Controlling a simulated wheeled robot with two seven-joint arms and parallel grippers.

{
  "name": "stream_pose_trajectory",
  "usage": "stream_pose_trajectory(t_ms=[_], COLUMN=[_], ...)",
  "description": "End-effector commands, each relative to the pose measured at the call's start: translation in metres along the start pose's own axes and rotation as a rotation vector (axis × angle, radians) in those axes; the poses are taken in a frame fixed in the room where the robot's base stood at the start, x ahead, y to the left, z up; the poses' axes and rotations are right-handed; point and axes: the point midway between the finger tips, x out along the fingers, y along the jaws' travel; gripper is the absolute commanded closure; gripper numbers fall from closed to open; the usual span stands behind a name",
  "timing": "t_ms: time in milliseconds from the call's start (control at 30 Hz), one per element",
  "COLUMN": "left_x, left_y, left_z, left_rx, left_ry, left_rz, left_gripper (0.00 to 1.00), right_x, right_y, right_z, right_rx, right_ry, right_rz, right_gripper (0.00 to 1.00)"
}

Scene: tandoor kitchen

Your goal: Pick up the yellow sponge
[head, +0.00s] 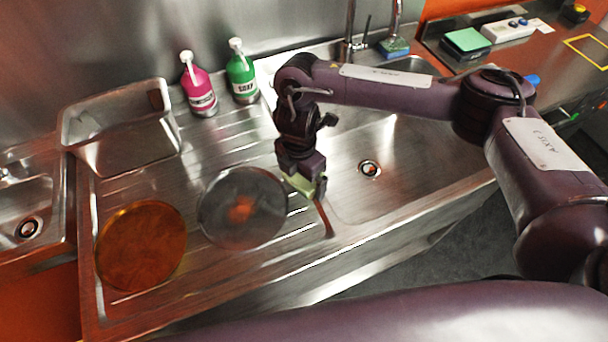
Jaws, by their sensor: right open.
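The yellow sponge (301,185) shows as a small pale yellow-green block on the steel drainboard, at the right edge of the dark round pan or lid. My right gripper (306,179) points down directly over it, with its jaws open and a finger at the sponge's right side. The gripper covers much of the sponge, so I cannot tell whether the fingers touch it. My left gripper is out of view.
A glassy dark disc (243,208) and a copper-coloured disc (141,245) lie left of the gripper. Pink (200,88) and green (242,76) soap bottles and a clear bin (118,128) stand behind. The sink basin (400,150) at right is empty. A blue-green sponge (394,48) sits by the faucet.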

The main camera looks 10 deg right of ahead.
Motion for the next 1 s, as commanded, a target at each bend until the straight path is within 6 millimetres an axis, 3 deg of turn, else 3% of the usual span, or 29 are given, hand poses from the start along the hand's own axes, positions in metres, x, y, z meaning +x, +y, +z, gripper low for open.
stream_pose_trajectory(t_ms=[167,400,467,767,1000], left_x=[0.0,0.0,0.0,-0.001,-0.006], left_y=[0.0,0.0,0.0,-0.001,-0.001], left_z=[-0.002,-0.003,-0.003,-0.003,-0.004], left_rx=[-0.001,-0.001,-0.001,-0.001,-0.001], left_ry=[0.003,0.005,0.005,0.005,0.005], left_rz=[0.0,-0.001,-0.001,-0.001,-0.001], left_gripper=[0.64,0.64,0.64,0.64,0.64], right_x=[-0.001,-0.001,-0.001,-0.006,-0.04], right_y=[0.0,0.001,0.001,0.001,0.001], right_z=[0.0,0.0,0.0,0.0,0.001], right_rx=[0.0,0.0,0.0,-0.001,-0.003], right_ry=[0.0,0.0,0.0,-0.002,-0.005], right_rz=[0.001,0.001,0.001,0.004,0.007], right_gripper=[0.03,0.34,0.39,0.39,0.39])
